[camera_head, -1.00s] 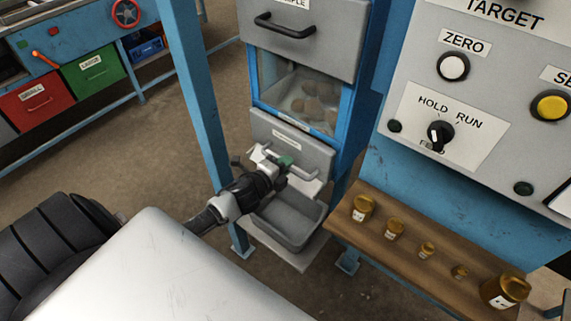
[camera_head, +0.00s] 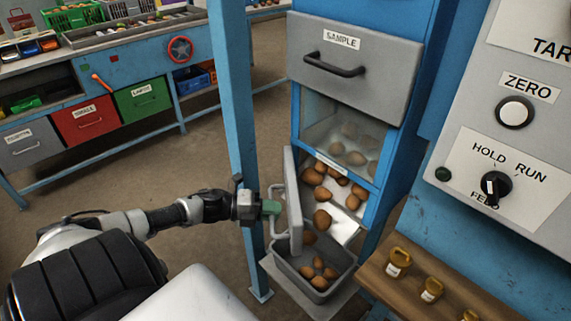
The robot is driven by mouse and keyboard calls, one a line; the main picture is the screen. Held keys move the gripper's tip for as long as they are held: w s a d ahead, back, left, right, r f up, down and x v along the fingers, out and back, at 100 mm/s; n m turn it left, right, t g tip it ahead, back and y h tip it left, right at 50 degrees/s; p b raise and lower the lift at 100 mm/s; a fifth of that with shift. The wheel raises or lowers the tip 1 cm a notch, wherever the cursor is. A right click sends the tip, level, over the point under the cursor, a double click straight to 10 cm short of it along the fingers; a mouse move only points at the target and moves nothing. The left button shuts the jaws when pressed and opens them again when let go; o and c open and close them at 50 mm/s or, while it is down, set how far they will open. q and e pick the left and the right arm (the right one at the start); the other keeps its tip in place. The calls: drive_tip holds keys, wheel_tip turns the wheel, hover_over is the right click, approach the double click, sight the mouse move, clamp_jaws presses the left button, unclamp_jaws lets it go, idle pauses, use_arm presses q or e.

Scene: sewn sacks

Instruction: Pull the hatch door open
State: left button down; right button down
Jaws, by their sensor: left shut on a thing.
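The grey hatch door (camera_head: 293,205) stands swung open to the left at the foot of the blue chute, seen nearly edge-on. My left gripper (camera_head: 268,208) is shut on the door's light bar handle (camera_head: 277,222), left of the door. Brown potato-like lumps (camera_head: 322,219) lie in the open hatch mouth and on its sloping lip. Several more lie in the grey bin (camera_head: 343,268) below. My right gripper is not in view.
A blue post (camera_head: 233,110) stands just behind my left gripper. The grey SAMPLE drawer (camera_head: 352,72) is above the window. A wooden shelf with brass weights (camera_head: 398,262) and a control panel (camera_head: 515,130) are at right. Open floor lies at left.

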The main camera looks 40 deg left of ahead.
use_arm(q)
drive_tip(key=shift+s+a+m+g+h+b, duration=0.4)
drive_tip(key=shift+a+m+g+h+b, duration=0.15)
drive_tip(key=shift+a, duration=0.3)
drive_tip(key=c, duration=1.1)
unclamp_jaws()
drive_tip(key=shift+c, duration=0.2)
drive_tip(key=v, duration=1)
drive_tip(key=shift+s+a, duration=0.25)
drive_tip(key=shift+a, duration=0.1)
drive_tip(key=shift+c, duration=0.4)
